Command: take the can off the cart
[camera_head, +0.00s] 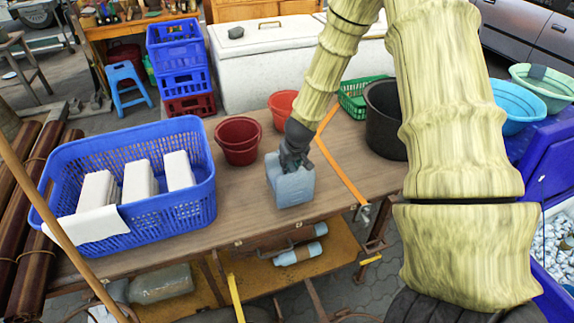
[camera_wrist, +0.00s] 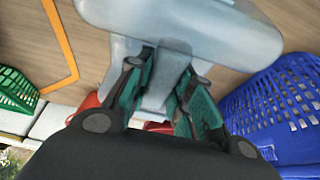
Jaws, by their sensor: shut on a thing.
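The can (camera_head: 292,187) is a grey-blue jerrycan near the front middle of the wooden cart top (camera_head: 335,195). My gripper (camera_head: 294,158) reaches down from above and is shut on the can's handle. In the wrist view the can (camera_wrist: 190,25) fills the upper middle, and the green-padded fingers of my gripper (camera_wrist: 165,95) stand on both sides of its handle. The can looks about upright. Whether its base touches the cart top or is slightly above it, I cannot tell.
A blue basket (camera_head: 150,212) with white blocks stands left of the can. A dark red pot (camera_head: 238,140), an orange pot (camera_head: 284,108), a green basket (camera_head: 358,97) and a black bucket (camera_head: 384,120) stand behind.

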